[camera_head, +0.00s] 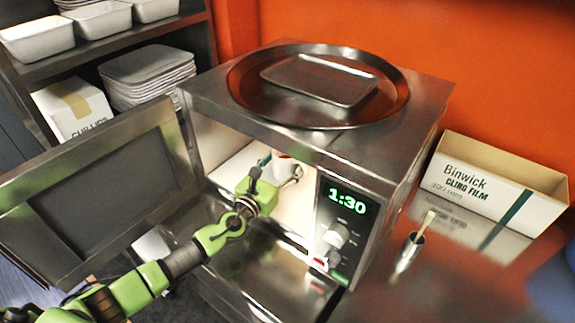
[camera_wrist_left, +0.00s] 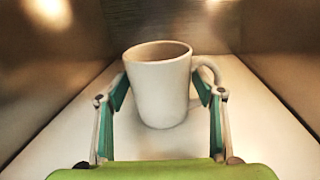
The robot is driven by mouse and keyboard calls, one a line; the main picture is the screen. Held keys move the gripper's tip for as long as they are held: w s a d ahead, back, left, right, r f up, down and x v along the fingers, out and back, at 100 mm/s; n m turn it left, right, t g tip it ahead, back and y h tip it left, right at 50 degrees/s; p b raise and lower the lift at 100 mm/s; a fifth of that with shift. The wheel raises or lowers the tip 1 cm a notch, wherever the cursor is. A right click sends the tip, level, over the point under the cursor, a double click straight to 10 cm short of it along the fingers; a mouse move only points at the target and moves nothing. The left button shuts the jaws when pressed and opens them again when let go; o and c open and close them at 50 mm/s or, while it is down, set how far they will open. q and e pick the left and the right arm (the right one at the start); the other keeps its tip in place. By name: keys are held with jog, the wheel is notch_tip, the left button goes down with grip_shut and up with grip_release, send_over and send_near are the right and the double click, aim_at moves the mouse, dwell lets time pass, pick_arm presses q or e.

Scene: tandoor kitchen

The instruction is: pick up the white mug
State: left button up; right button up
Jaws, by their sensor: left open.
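The white mug (camera_wrist_left: 160,92) stands upright on the pale floor inside the open microwave (camera_head: 325,160). Its handle points right in the left wrist view. My left gripper (camera_wrist_left: 161,100) is open, with one finger on each side of the mug; the right finger lies between the body and the handle. I cannot tell whether the fingers touch it. In the head view my left gripper (camera_head: 268,178) reaches into the microwave and hides much of the mug (camera_head: 284,170). My right gripper is not in view.
The microwave door (camera_head: 105,190) stands open at left. A round pan (camera_head: 245,85) with a metal tray (camera_head: 320,80) sits on top. A cling film box (camera_head: 480,190) and a small metal cup with a brush (camera_head: 408,255) stand at right. The microwave walls are close around my gripper.

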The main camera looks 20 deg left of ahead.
pick_arm(q)
jog(key=c, duration=1.3)
jog(key=shift+o, duration=0.2)
jog(key=shift+r, duration=0.15)
jog(key=shift+s+a+r+p, duration=0.15)
jog(key=shift+r+p, duration=0.25)
jog(key=shift+r, duration=0.3)
notch_tip(320, 180, up, 6)
jog(key=p, duration=0.3)
jog(key=a+b+v, duration=0.2)
jog(key=b+v, duration=0.3)
jog(key=v, duration=1.4)
jog(key=shift+a+f+b, duration=0.2)
jog(key=shift+b, duration=0.2)
